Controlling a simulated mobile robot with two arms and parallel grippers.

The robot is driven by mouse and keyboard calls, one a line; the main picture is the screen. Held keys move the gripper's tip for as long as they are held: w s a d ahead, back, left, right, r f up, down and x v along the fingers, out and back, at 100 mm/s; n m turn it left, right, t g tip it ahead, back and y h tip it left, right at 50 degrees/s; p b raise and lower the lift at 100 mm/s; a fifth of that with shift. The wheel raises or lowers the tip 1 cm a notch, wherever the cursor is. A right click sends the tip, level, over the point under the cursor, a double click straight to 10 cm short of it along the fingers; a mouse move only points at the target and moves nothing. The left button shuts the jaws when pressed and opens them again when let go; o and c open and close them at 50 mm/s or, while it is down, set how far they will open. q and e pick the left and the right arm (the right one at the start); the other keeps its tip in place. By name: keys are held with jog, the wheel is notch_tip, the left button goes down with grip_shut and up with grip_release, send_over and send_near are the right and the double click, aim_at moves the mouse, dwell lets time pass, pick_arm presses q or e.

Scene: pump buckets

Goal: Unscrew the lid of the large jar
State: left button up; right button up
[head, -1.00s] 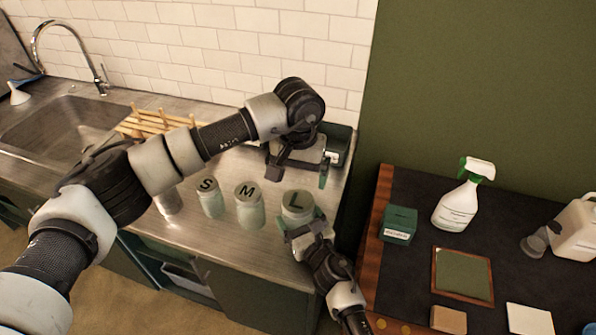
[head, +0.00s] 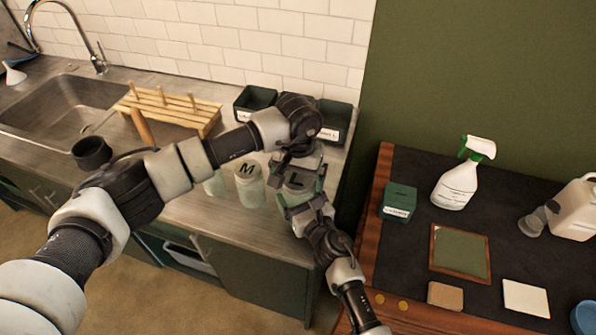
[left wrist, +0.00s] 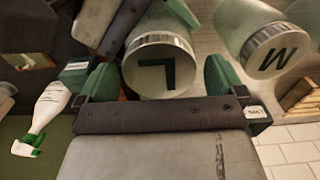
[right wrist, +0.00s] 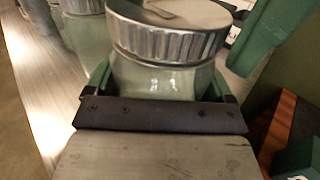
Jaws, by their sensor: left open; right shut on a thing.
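The large jar, with an L on its round lid (left wrist: 160,68), stands upright near the counter's right end. Its pale green glass body (right wrist: 162,78) shows below the ribbed metal lid in the right wrist view. My right gripper (head: 301,206) is shut on the jar's body, below the lid. My left gripper (left wrist: 160,78) is open right above the lid, with one green finger on each side of it in the left wrist view. In the head view my left gripper (head: 297,178) partly hides the lid. I cannot tell whether its fingers touch the lid.
The M jar (head: 249,188) stands just left of the large jar; the small jar (head: 214,183) is partly hidden by my left arm. Dark green bins (head: 254,100) and a wooden rack (head: 170,107) stand behind. A dark table (head: 400,255) with a spray bottle (head: 457,180) is at right.

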pick_arm(q)
jog(key=c, duration=0.9)
jog(key=n, duration=0.7)
jog(key=shift+n, duration=0.3)
jog(key=shift+c, duration=0.2)
jog(key=n, duration=1.2)
jog(key=shift+r+n, duration=0.1)
jog(key=shift+n, duration=0.3)
jog(key=n, duration=1)
jog(key=shift+n, duration=0.3)
jog(key=n, duration=0.8)
jog(key=shift+n, duration=0.3)
jog(key=n, duration=0.8)
jog(key=shift+n, duration=0.3)
jog(key=n, duration=0.6)
jog(key=shift+r, duration=0.1)
